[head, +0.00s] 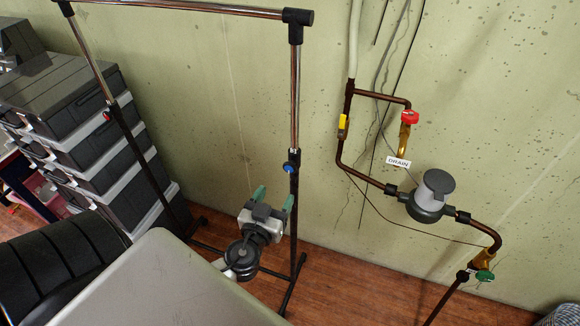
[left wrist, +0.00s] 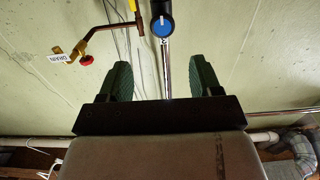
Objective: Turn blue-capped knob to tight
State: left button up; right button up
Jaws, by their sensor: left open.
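The blue-capped knob (head: 291,167) is a black collar with a round blue cap on the right upright of a metal garment rack (head: 295,105). My left gripper (head: 273,197) has two green fingers, spread open with nothing between them. In the head view it is below and slightly left of the knob. In the left wrist view the knob (left wrist: 161,27) faces the camera, above the fingertips (left wrist: 161,75) and roughly centred between them. The fingers look apart from the knob. Its tightness cannot be told. My right gripper is not in view.
A red-capped knob (head: 107,116) is on the rack's left upright. Stacked grey bins (head: 70,100) stand at left. Copper pipes with a red valve (head: 410,117), a grey meter (head: 430,195) and a green valve (head: 485,276) run along the wall at right.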

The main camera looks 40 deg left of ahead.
aim_at(289, 168)
pick_arm(q)
jog(key=x, duration=0.1)
jog(key=p+x, duration=0.1)
jog(key=x, duration=0.1)
jog(key=p+x, duration=0.1)
jog(key=x, duration=0.1)
jog(key=shift+a+r, duration=0.2)
jog(key=shift+a, duration=0.15)
jog(key=p+x, duration=0.1)
jog(key=x, duration=0.2)
jog(key=shift+w+d+f+p, duration=0.1)
jog(key=shift+w+f+p, duration=0.05)
jog(key=shift+w+p, duration=0.25)
jog(key=shift+w+f, duration=0.15)
jog(key=shift+w, duration=0.45)
jog(key=shift+a, duration=0.2)
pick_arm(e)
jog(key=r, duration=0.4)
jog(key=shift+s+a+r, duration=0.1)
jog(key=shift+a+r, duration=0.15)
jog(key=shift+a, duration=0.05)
pick_arm(q)
jog(key=c, duration=0.9)
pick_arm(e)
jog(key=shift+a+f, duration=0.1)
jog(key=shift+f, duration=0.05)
